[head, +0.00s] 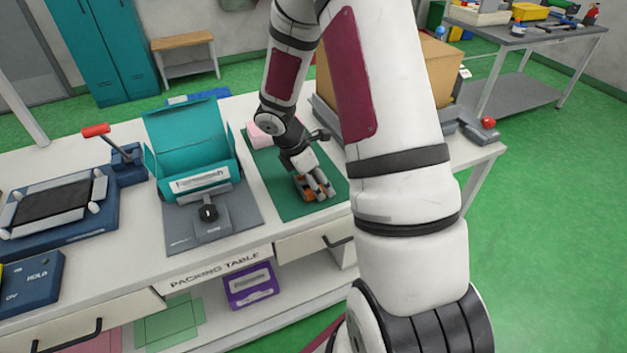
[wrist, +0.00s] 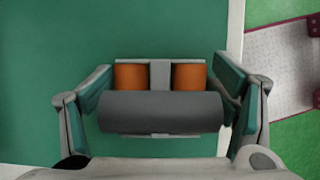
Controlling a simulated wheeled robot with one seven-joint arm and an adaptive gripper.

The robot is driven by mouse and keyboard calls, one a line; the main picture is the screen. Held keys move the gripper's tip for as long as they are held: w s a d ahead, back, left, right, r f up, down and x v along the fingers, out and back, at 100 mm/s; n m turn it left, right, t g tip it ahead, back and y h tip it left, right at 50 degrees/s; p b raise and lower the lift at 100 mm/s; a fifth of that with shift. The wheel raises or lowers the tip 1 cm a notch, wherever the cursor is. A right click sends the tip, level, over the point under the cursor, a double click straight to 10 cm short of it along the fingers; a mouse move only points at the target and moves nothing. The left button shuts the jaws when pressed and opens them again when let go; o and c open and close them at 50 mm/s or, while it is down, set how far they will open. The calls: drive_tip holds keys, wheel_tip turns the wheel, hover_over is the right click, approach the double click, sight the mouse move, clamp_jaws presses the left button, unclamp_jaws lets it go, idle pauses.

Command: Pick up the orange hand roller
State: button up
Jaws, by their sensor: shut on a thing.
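The orange hand roller (wrist: 130,77) shows in the wrist view, with two orange sections, a pale middle strip and a dark grey cylinder across its near side. My gripper (wrist: 162,88) has one finger at each end of it and is shut on it. In the head view, my gripper (head: 316,186) points down over the green mat (head: 272,174), with a little orange of the roller (head: 307,197) showing between the fingers. Whether the roller touches the mat or is just above it, I cannot tell.
A teal open box-like fixture (head: 187,135) stands left of the mat on the packing table (head: 100,286). A red-handled press (head: 123,158) is further left. A cardboard box (head: 450,70) stands behind my arm. A red button device (head: 478,127) is at the table's right end.

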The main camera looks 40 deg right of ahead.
drive_tip(key=shift+r, duration=0.15)
wheel_tip(320, 180, up, 4)
drive_tip(key=shift+f+p, duration=0.2)
drive_tip(key=shift+p, duration=0.1)
drive_tip(key=s+a+p, duration=0.1)
drive_tip(key=s+a, duration=0.1)
drive_tip(key=s, duration=0.5)
drive_tip(key=s+a+r, duration=0.1)
drive_tip(key=s+a, duration=0.1)
drive_tip(key=s, duration=0.6)
drive_tip(key=shift+s+a+p, duration=0.15)
drive_tip(key=shift+s+p, duration=0.1)
drive_tip(key=shift+p, duration=0.15)
